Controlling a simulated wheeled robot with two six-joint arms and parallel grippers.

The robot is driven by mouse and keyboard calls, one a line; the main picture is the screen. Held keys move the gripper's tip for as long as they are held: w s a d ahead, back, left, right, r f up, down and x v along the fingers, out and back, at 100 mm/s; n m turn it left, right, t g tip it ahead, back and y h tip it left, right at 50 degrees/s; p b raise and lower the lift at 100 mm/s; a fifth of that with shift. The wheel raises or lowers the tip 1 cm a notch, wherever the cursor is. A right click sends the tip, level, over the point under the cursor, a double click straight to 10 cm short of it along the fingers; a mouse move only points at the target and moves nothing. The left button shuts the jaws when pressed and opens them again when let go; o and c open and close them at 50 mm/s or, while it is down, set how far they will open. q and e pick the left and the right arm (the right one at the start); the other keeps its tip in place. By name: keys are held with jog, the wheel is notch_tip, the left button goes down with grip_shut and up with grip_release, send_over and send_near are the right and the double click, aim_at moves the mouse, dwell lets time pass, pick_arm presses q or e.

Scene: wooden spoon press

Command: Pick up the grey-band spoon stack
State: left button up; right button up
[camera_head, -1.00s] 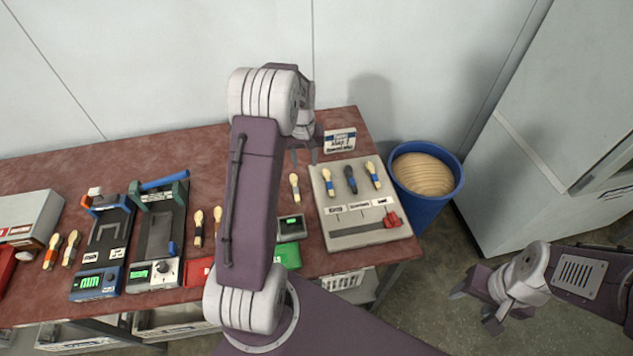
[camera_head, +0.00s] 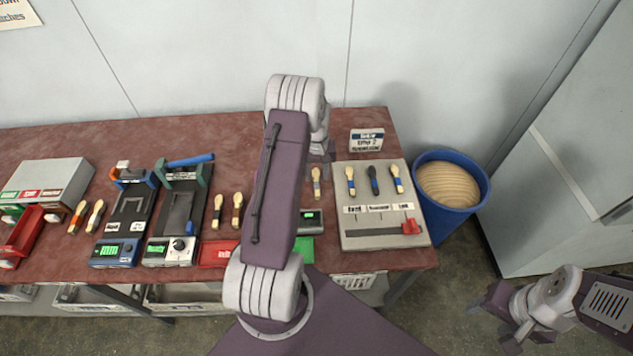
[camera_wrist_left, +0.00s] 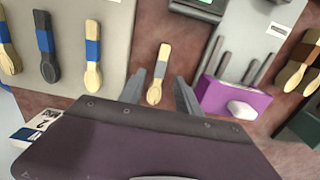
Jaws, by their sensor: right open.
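The grey-band spoon stack (camera_head: 316,184) lies on the red-brown table, just left of the grey board. Pale wood shows at both ends of its grey band. It also shows in the left wrist view (camera_wrist_left: 158,78), in line with the gap between my left fingers. My left gripper (camera_wrist_left: 160,93) is open, its two fingers apart on either side of the stack, with nothing held. In the head view the left gripper (camera_head: 322,158) is partly hidden by my arm, at the stack's far end. My right gripper (camera_head: 492,318) is open and empty, right of the table.
The grey board (camera_head: 385,221) holds blue-band spoons and a dark one. A small sign (camera_head: 366,140) stands behind it. A blue bin (camera_head: 449,211) is at the table's right end. Two presses (camera_head: 128,212) and more spoons lie left. The wrist view shows a purple block (camera_wrist_left: 233,98) nearby.

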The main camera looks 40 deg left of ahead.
aim_at(317, 185)
pick_arm(q)
notch_tip(317, 185, down, 4)
jog(key=shift+s+f+p, duration=0.1)
jog(key=shift+p, duration=0.4)
jog(key=shift+f, duration=0.5)
grip_shut()
jog(key=shift+r, duration=0.1)
jog(key=shift+r, duration=0.45)
jog(key=r+b, duration=0.1)
jog(key=r, duration=0.2)
jog(key=shift+w+r, duration=0.15)
jog(key=shift+w, duration=0.05)
jog(key=s+d+r+b, duration=0.1)
jog(key=s+d+r, duration=0.5)
jog(key=d, duration=0.3)
jog(key=shift+s+d+r, duration=0.15)
jog(key=shift+s+r, duration=0.25)
jog(key=shift+s, duration=0.35)
